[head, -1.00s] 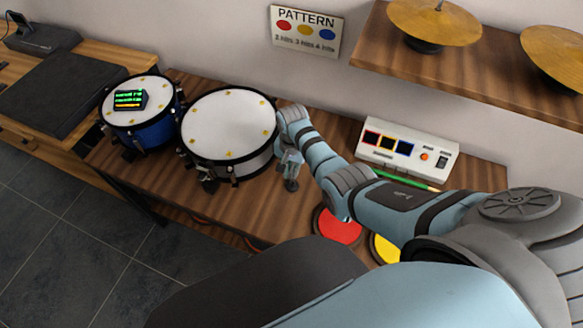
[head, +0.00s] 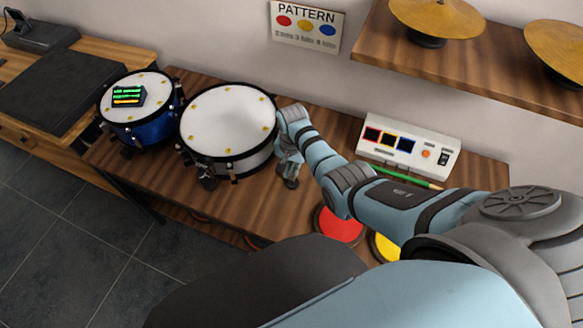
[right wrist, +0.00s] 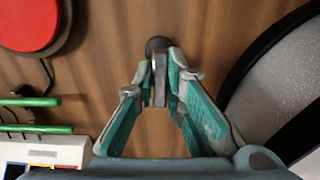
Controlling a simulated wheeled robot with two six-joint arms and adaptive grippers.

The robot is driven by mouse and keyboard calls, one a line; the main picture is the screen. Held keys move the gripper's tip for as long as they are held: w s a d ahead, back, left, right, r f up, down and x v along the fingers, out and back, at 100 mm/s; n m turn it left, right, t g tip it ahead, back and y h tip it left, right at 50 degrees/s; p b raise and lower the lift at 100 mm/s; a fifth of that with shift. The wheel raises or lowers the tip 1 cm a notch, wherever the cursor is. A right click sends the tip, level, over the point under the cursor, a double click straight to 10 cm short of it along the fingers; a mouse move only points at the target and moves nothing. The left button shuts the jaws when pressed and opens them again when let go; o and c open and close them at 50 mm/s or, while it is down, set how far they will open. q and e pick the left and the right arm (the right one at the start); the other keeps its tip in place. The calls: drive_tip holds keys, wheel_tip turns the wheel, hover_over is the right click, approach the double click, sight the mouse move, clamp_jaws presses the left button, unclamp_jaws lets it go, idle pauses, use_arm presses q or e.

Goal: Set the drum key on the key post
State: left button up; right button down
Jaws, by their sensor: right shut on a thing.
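My right gripper (head: 289,162) points down at the wooden table just right of the large white-topped drum. In the right wrist view its fingers (right wrist: 161,82) are closed on a slim grey metal piece, which looks like the drum key (right wrist: 160,88). A dark round piece (right wrist: 157,44) shows just beyond the fingertips; it looks like the base of the key post, also seen in the head view (head: 291,183) under the gripper. The fingers and key hide most of the post, so I cannot tell whether the key touches it. My left gripper is not in view.
The white drum (head: 228,122) stands close left of the gripper, with a blue drum (head: 140,112) beyond. A red pad (head: 340,225) and yellow pad lie nearer. A white control box (head: 408,146) and green stick (head: 405,178) are to the right. Cymbals sit on the shelf above.

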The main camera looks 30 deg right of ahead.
drive_tip(key=shift+r+p, duration=0.2)
drive_tip(key=shift+p, duration=0.15)
drive_tip(key=c, duration=1.6)
unclamp_jaws()
wheel_tip(320, 180, up, 12)
drive_tip(key=shift+s+f, duration=0.1)
